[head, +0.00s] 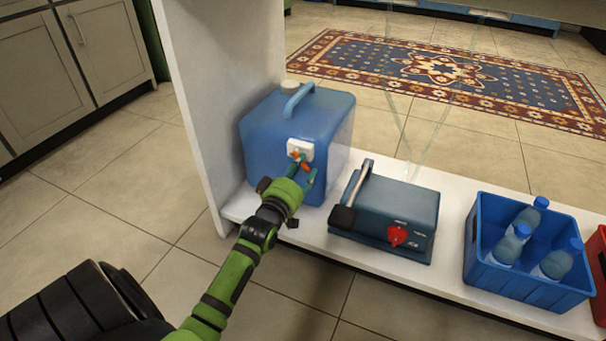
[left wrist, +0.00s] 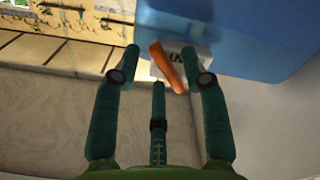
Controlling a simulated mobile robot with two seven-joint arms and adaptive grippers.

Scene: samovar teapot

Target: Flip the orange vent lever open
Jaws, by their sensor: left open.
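The orange vent lever (head: 296,155) is on a white plate (head: 301,147) on the front of a blue water container (head: 265,140). In the left wrist view the orange lever (left wrist: 168,68) slants in front of the white plate, between my fingertips as seen there. My left gripper (head: 303,172) is open right at the container's front, its fingertips around or just before the lever. I cannot tell whether a finger touches it. Fingers partly hide the lever in the head view. My right gripper is not in view.
The container stands on a white shelf (head: 450,268) beside an upright white panel (head: 235,70). Right of it are a dark blue box with a red knob (head: 390,212) and a blue crate (head: 520,283) with bottles (head: 528,215). Tiled floor lies in front.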

